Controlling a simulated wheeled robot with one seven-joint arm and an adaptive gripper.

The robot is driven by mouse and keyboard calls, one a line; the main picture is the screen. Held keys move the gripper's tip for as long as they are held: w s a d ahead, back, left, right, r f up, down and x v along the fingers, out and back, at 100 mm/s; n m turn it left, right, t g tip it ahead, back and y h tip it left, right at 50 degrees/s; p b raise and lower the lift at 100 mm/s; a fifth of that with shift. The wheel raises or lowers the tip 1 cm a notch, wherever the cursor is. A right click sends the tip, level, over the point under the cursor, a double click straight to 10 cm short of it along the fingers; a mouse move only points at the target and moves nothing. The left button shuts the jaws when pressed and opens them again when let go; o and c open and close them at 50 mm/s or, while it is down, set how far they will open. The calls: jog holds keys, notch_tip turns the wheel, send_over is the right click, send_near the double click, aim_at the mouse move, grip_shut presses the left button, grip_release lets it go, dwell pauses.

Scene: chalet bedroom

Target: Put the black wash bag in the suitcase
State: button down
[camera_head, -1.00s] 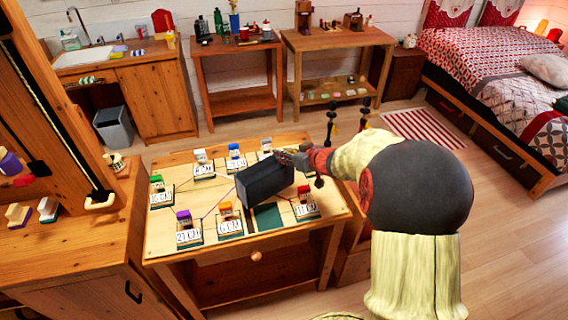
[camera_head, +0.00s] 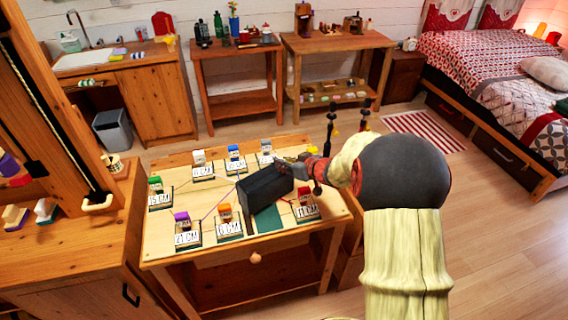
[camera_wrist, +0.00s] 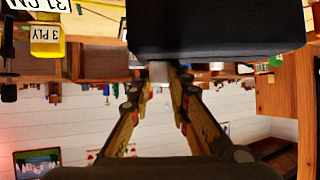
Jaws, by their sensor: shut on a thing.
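The black wash bag (camera_head: 265,188) is a dark box shape over the wooden table with the numbered cards. My gripper (camera_head: 297,168) is at its right end, shut on it. In the wrist view the black bag (camera_wrist: 215,30) fills the top middle, and my gripper's fingers (camera_wrist: 160,72) meet at a small pale piece at its edge. Whether the bag touches the table is hard to tell. I cannot make out a suitcase in these frames.
The wooden table (camera_head: 165,245) holds several cards with small coloured blocks. A wooden cabinet (camera_head: 70,250) stands close at the left. Two wooden side tables stand along the back wall. A bed (camera_head: 500,80) is at the right, and bare floor (camera_head: 500,240) lies in front of it.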

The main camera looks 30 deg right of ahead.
jog(key=c, duration=1.7)
grip_release()
jog(key=shift+o, duration=0.2)
jog(key=shift+r, duration=0.1)
